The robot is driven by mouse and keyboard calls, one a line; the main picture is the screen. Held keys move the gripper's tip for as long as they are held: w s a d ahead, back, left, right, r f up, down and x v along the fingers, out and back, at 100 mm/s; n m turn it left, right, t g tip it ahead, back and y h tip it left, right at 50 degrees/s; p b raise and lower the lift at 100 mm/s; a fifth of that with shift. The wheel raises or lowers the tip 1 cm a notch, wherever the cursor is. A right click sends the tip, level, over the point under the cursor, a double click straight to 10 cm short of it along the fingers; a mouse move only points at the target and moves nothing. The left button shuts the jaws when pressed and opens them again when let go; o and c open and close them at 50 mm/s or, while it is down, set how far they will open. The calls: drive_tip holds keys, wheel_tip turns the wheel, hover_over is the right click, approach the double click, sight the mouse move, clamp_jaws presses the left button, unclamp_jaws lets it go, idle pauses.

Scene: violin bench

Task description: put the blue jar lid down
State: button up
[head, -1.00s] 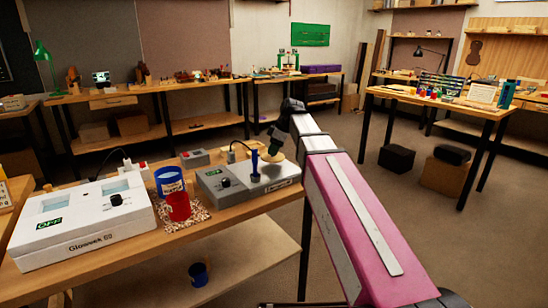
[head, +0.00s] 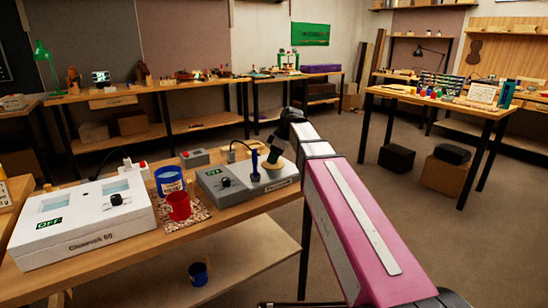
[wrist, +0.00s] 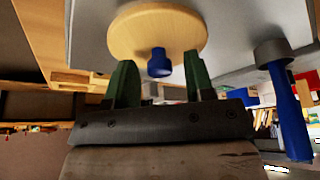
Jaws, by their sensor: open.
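The jar lid is a round pale wooden disc (wrist: 188,32) with a blue knob (wrist: 159,62), seen in the wrist view against the light grey top of a box-shaped device. My gripper (wrist: 158,72) is open, with one green finger on each side of the knob and a gap on both sides. In the head view my gripper is a small dark shape above the right part of the grey device (head: 228,190), and largely hides the lid. Whether the lid's whole underside rests on the device cannot be seen.
A blue upright tool (head: 255,165) stands on the device close to my gripper; it also shows in the wrist view (wrist: 290,115). A red cup (head: 178,206) and a blue jar (head: 168,178) stand to the left, beside a white Gluewek box (head: 85,218).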

drive_tip(key=v, duration=1.2)
drive_tip(key=shift+r, duration=0.15)
drive_tip(key=shift+s, duration=0.1)
